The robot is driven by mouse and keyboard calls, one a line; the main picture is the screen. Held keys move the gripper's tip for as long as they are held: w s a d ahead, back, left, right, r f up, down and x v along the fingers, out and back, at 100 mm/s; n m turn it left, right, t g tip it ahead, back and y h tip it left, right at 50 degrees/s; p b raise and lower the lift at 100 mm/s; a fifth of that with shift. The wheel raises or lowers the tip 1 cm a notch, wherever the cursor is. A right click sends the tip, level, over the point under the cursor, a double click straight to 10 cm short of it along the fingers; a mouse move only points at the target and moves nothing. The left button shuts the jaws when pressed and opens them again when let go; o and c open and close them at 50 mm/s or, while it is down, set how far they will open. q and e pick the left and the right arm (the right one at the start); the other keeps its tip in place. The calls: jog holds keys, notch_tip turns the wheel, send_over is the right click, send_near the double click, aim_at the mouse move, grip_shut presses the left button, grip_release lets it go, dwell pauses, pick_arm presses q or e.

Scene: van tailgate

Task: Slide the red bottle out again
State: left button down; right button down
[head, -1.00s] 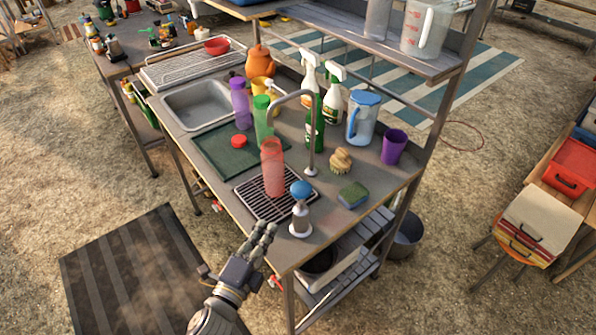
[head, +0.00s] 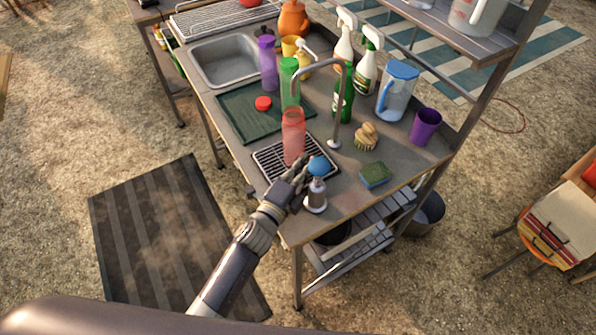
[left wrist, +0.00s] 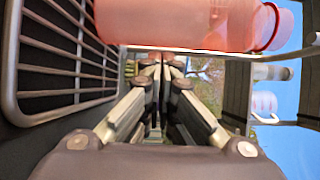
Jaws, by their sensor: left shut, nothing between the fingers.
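My left gripper (head: 303,164) is shut and empty, low down in front of the bottle and partly over the rack. In the left wrist view its fingers (left wrist: 160,68) are together, just beside the bottle; whether they touch it I cannot tell. My right gripper is not in view.
A blue-topped dispenser (head: 316,190) stands close to the right of my left gripper. Behind the red bottle are a green bottle (head: 289,84), a purple bottle (head: 268,62) and a curved tap (head: 337,115). A sponge (head: 375,175) and a brush (head: 365,136) lie to the right.

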pick_arm(q)
jog(key=shift+x, duration=1.45)
jog(key=shift+w+a, duration=0.15)
jog(key=shift+a, duration=1.95)
jog(key=shift+w+a, duration=0.2)
jog(key=shift+a, duration=1.95)
jog(key=shift+a, duration=0.1)
